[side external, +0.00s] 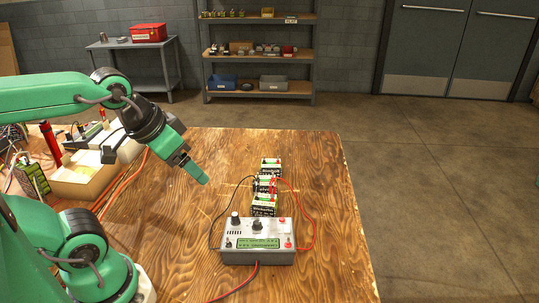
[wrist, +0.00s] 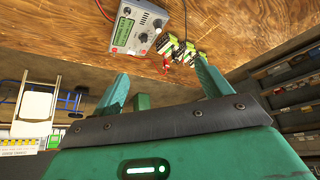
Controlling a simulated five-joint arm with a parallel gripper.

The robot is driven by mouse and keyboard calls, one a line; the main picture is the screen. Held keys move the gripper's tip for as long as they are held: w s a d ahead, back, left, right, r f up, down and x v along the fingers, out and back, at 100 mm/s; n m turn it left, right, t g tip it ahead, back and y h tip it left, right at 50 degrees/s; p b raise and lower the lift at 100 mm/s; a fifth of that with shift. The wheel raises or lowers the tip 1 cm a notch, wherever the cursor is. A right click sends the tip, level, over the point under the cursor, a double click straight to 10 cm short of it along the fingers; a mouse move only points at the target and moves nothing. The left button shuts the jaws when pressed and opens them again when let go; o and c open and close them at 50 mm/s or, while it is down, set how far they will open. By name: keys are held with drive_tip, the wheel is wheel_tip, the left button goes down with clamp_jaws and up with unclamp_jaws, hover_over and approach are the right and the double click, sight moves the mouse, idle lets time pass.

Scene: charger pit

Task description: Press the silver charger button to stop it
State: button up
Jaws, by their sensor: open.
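The charger (side external: 243,257) is a grey box with a green display, dark knobs and red parts on its top face, near the front of the wooden table. It also shows in the wrist view (wrist: 144,16), upper middle, beyond my fingers. I cannot make out the silver button for certain at this size. My gripper (side external: 203,181) is in the air, left of and behind the charger, pointing down and right. In the wrist view my gripper (wrist: 163,78) has its two green fingers spread, with nothing between them. It is apart from the charger.
Several green and black batteries (side external: 264,207) stand in a row behind the charger. Red and black leads (side external: 314,232) loop beside it. A cardboard box (side external: 82,180) and loose wires lie at the left. The right side of the table (side external: 335,190) is clear.

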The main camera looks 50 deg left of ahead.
clamp_jaws()
idle(1.4)
